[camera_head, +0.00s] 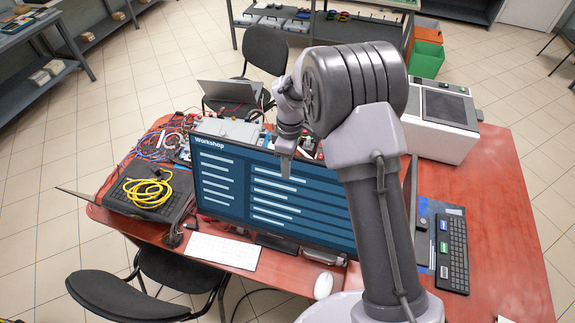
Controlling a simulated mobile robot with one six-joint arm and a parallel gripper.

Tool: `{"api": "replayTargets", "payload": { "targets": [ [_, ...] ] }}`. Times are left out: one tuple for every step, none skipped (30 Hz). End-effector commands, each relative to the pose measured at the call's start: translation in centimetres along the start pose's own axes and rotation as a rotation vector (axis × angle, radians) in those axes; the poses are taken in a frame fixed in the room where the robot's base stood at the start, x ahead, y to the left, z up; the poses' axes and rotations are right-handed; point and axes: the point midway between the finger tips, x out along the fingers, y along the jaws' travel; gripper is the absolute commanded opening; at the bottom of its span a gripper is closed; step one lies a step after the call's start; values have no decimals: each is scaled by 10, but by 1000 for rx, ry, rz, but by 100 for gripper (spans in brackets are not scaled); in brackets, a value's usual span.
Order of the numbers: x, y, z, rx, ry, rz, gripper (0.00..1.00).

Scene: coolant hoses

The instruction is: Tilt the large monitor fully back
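The large monitor (222,178) stands on the red table, its lit blue screen headed "Workshop" facing the camera. Its dark stand foot (277,243) shows below the lower edge. My arm covers the screen's right part and upper right edge. My gripper (286,172) hangs down in front of the upper middle of the screen. Its fingers look close together, but they are small and I cannot tell whether they are open or shut. I also cannot tell whether they touch the screen.
A white keyboard (222,251) and a white mouse (323,286) lie before the monitor. An open laptop with a yellow cable (148,190) is at left. A white machine (440,125) and a black keyboard (452,254) are at right. Boxes and wires crowd behind the monitor.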

Motion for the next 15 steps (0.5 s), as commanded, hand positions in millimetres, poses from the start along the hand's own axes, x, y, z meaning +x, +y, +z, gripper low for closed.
{"api": "replayTargets", "payload": {
  "targets": [
    [1,0,0,1,0,-1,37],
    [1,0,0,1,0,-2,37],
    [1,0,0,1,0,-2,37],
    [1,-1,0,1,0,-2,37],
    [1,-1,0,2,0,-2,37],
    [0,-1,0,2,0,-3,37],
    [0,-1,0,2,0,-3,37],
    [0,-1,0,2,0,-3,37],
    [0,-1,0,2,0,-3,37],
    [0,-1,0,2,0,-3,37],
    [0,-1,0,2,0,-3,37],
    [0,-1,0,2,0,-3,37],
    [-2,-1,0,2,0,-3,37],
    [-4,-1,0,2,1,-3,37],
    [-8,-1,0,3,1,-2,37]
  ]
}}
